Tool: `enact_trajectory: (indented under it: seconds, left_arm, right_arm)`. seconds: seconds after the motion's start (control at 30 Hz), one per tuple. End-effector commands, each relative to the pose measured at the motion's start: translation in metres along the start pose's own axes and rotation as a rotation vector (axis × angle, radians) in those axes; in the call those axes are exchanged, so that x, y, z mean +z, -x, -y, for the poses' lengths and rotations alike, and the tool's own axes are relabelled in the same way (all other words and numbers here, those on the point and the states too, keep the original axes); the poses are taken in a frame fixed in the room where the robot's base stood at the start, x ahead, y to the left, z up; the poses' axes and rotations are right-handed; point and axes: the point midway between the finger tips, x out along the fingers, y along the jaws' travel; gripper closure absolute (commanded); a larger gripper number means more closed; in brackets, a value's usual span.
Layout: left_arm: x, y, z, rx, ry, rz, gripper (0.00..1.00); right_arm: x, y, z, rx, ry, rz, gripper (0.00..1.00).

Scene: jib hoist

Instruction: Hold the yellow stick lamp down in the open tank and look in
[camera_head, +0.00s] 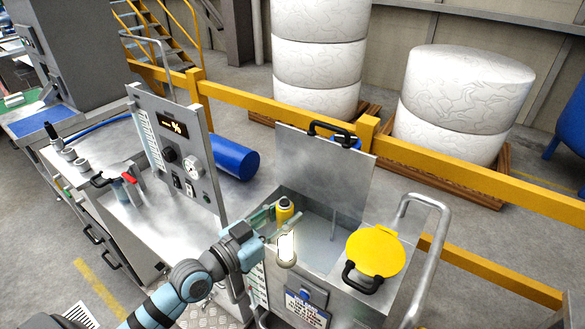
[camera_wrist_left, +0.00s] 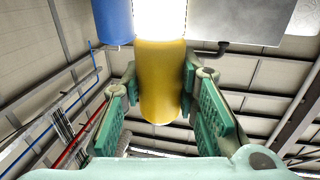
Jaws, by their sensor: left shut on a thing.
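The yellow stick lamp (camera_head: 285,208) is upright in the head view, with its yellow end up and its glowing white tube (camera_head: 287,248) down. My left gripper (camera_head: 281,224) is shut around its yellow part. In the left wrist view, the yellow handle (camera_wrist_left: 161,90) sits between the fingers of my left gripper (camera_wrist_left: 160,78). The open tank (camera_head: 322,240) is a grey metal box with its lid (camera_head: 325,172) raised at the back. The lamp's lower end overlaps the tank's near left rim; I cannot tell whether it is inside. My right gripper is not in view.
A yellow round cover (camera_head: 375,250) lies on the tank's right part, beside a bent metal rail (camera_head: 430,240). A control panel (camera_head: 178,150) stands left of the tank. A yellow barrier (camera_head: 290,117) runs behind, with white wrapped rolls (camera_head: 455,95) beyond.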

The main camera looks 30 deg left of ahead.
Motion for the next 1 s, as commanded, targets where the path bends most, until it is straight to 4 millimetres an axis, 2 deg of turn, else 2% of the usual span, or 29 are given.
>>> enact_trajectory:
  seconds: [0.03,0.1,0.3,0.4,0.57,0.77,1.0]
  left_arm:
    - [-0.006,-0.011,0.011,-0.019,0.002,-0.006,1.0]
    - [-0.007,-0.026,0.027,-0.044,0.002,-0.005,1.0]
    - [-0.012,-0.067,0.061,-0.094,0.0,-0.005,1.0]
    - [-0.015,-0.082,0.071,-0.104,0.0,-0.005,1.0]
    - [-0.017,-0.096,0.078,-0.113,-0.002,-0.004,1.0]
    - [0.004,-0.098,0.079,-0.113,-0.002,-0.002,1.0]
    - [0.055,-0.097,0.079,-0.113,-0.002,-0.001,1.0]
  right_arm:
    - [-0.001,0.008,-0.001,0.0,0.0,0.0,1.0]
    - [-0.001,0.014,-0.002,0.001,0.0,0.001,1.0]
    - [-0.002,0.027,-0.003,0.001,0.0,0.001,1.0]
    - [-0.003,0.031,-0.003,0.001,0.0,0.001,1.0]
    - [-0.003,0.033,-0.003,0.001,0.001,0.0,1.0]
    - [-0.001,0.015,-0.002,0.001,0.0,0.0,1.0]
    - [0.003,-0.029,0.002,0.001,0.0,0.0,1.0]
